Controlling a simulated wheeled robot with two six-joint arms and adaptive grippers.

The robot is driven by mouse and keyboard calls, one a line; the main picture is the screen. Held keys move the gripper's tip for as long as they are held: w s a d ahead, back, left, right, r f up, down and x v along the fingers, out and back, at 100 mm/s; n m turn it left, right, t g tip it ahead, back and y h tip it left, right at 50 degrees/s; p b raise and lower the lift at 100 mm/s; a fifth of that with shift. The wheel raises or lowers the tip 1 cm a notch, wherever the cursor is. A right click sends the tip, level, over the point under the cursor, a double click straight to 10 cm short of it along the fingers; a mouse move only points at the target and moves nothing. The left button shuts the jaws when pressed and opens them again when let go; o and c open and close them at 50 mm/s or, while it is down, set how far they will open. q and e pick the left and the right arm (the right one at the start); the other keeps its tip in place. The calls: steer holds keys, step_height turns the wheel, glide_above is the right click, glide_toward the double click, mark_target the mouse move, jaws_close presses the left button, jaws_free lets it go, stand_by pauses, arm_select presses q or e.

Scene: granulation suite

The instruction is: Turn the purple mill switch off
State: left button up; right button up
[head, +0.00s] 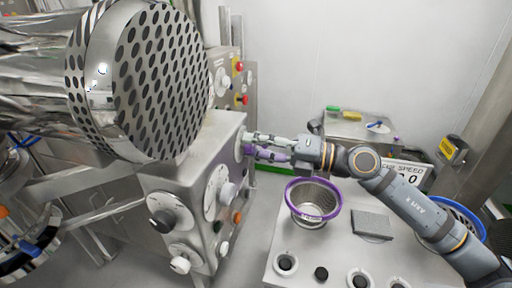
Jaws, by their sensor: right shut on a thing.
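My right gripper (250,143) reaches in from the right to the right-hand face of the steel control box (228,140). Its fingers are closed at a round pale fitting on that face. Purple colour shows at the lower finger and its tip, where the purple mill switch (249,150) appears to be. The fingers cover most of the switch, so its exact position cannot be read. My left gripper is not in view.
A large perforated steel drum (165,80) overhangs the box at upper left. Dials and knobs (217,190) cover the box's front.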

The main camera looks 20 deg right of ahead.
steer(key=shift+f, duration=0.1)
steer(key=o, duration=1.2)
steer(key=shift+s, duration=0.1)
steer(key=shift+c, duration=0.2)
